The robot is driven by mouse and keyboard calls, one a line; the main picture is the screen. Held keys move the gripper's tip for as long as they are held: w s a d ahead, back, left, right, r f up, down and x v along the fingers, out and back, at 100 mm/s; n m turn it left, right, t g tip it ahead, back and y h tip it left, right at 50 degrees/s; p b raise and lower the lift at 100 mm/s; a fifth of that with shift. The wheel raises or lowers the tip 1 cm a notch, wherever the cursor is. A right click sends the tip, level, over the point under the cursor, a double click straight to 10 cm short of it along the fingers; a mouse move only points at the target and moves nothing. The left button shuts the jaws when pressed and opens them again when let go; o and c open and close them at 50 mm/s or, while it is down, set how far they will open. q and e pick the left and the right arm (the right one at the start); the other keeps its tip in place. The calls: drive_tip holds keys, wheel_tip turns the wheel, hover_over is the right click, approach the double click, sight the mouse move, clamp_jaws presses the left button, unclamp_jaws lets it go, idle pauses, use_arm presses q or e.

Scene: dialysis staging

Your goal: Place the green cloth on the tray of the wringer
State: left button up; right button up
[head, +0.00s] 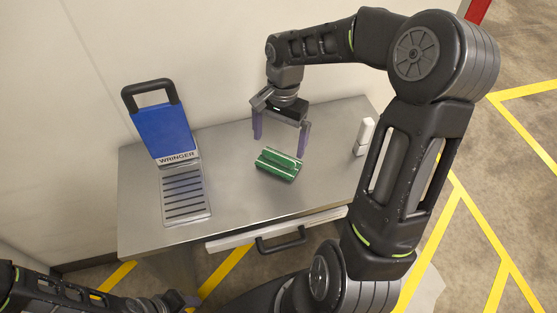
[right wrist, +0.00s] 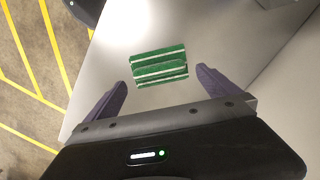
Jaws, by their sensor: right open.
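The green cloth (head: 279,164), folded with white stripes, lies on the metal table right of its middle. It also shows in the right wrist view (right wrist: 160,66), beyond and between the fingertips. My right gripper (head: 280,146) is open and empty, its two purple fingers pointing down above and just behind the cloth, apart from it. The wringer (head: 163,131) is blue with a black handle and stands at the table's left. Its grey slotted tray (head: 184,193) lies in front of it and is bare. My left arm shows at the lower left; its jaws are not clear.
The grey metal table (head: 235,200) stands against a pale wall. A small white object (head: 364,136) stands at its right end. A drawer with a black handle (head: 281,239) is at the front. The tabletop between tray and cloth is clear.

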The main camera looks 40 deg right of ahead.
sight(279, 155)
drive_tip(key=shift+f, duration=0.15)
drive_tip(key=shift+s+f, duration=0.1)
drive_tip(key=shift+f, duration=0.2)
drive_tip(key=f, duration=0.2)
drive_tip(key=f+p, duration=0.1)
drive_tip(key=f, duration=0.1)
drive_tip(key=shift+s+a+f, duration=0.15)
drive_tip(key=shift+a, duration=0.05)
drive_tip(key=shift+c, duration=0.6)
drive_tip(key=c, duration=1.1)
wheel_tip(279, 155, up, 10)
drive_tip(key=shift+r+b, duration=0.1)
drive_tip(key=shift+b, duration=0.35)
drive_tip(key=shift+s, duration=0.1)
